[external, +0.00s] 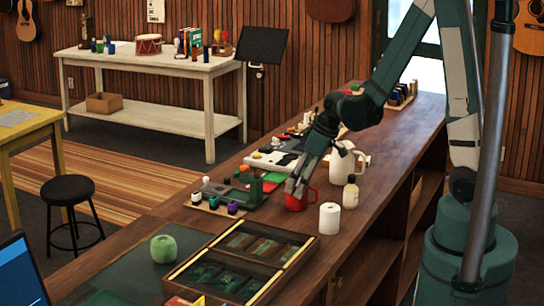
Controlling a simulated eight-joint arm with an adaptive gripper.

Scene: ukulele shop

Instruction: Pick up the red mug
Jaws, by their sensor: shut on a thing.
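The red mug (297,204) stands upright on or just above the wooden counter, near the middle of the external view; I cannot tell whether its base touches. Its handle points right. My gripper (296,188) reaches down from the upper right and is shut on the mug at its upper left side. The fingers hide part of the mug's rim.
A white roll (329,218), a small bottle (350,194) and a white pitcher (343,163) stand close to the right. A green stand (258,193) is close on the left.

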